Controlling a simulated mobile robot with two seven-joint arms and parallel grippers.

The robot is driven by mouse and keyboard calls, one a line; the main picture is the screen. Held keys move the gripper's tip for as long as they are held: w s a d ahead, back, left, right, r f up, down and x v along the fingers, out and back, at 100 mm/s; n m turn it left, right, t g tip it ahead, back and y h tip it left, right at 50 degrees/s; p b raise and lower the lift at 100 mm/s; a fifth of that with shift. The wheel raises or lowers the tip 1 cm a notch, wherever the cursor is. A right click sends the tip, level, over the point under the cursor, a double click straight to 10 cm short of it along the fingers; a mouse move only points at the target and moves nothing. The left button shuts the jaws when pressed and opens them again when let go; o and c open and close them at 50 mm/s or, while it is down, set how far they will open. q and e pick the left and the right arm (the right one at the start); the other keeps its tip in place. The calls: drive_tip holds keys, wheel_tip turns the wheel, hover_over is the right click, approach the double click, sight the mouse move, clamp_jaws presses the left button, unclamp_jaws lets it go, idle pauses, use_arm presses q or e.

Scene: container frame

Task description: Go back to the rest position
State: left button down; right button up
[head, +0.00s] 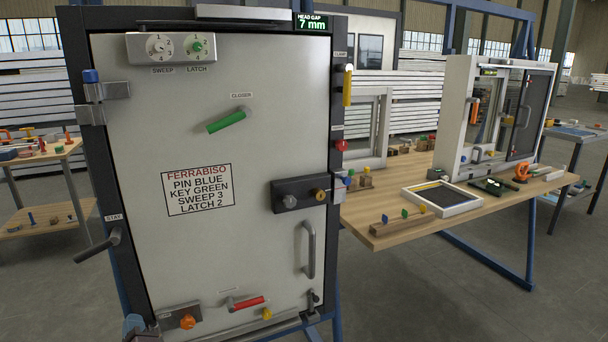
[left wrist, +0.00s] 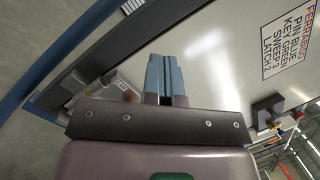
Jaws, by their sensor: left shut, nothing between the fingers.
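My left gripper (head: 134,325) shows only in part at the bottom left edge of the head view, in front of the lower left corner of the door. In the left wrist view its two blue-grey fingers (left wrist: 164,78) are together with nothing between them. The grey door panel (head: 270,130) stands upright in a dark frame in front of me. The fingers look apart from the printed label (head: 198,189), which also shows in the left wrist view (left wrist: 288,40). My right gripper is in neither view.
The door carries a green handle (head: 226,121), a red handle (head: 247,303), a lock block (head: 300,194) and a grey pull bar (head: 309,250). A lever (head: 98,246) sticks out at left. A wooden workbench (head: 400,236) with a small window frame stands at right.

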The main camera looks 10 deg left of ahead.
use_arm(q)
drive_tip(key=s+d+f+n+g+h+p, duration=0.1)
drive_tip(key=s+d+f+n+h, duration=0.2)
drive_tip(key=s+d+n+h, duration=0.25)
drive_tip(key=s+d+f+n+g+h+p, duration=0.25)
drive_tip(key=s+d+n+h, duration=0.2)
drive_tip(key=d, duration=0.25)
drive_tip(key=s+d+n+g+h+p, duration=0.1)
drive_tip(key=s+n, duration=0.6)
drive_tip(key=s, duration=1.4)
drive_tip(key=d+h+p, duration=0.1)
drive_tip(key=d+p, duration=0.1)
drive_tip(key=d, duration=0.1)
drive_tip(key=shift+s+d+f+n+g+p, duration=0.2)
drive_tip(key=shift+s+f+n+g+p, duration=0.1)
drive_tip(key=shift+s+f+n+g, duration=0.1)
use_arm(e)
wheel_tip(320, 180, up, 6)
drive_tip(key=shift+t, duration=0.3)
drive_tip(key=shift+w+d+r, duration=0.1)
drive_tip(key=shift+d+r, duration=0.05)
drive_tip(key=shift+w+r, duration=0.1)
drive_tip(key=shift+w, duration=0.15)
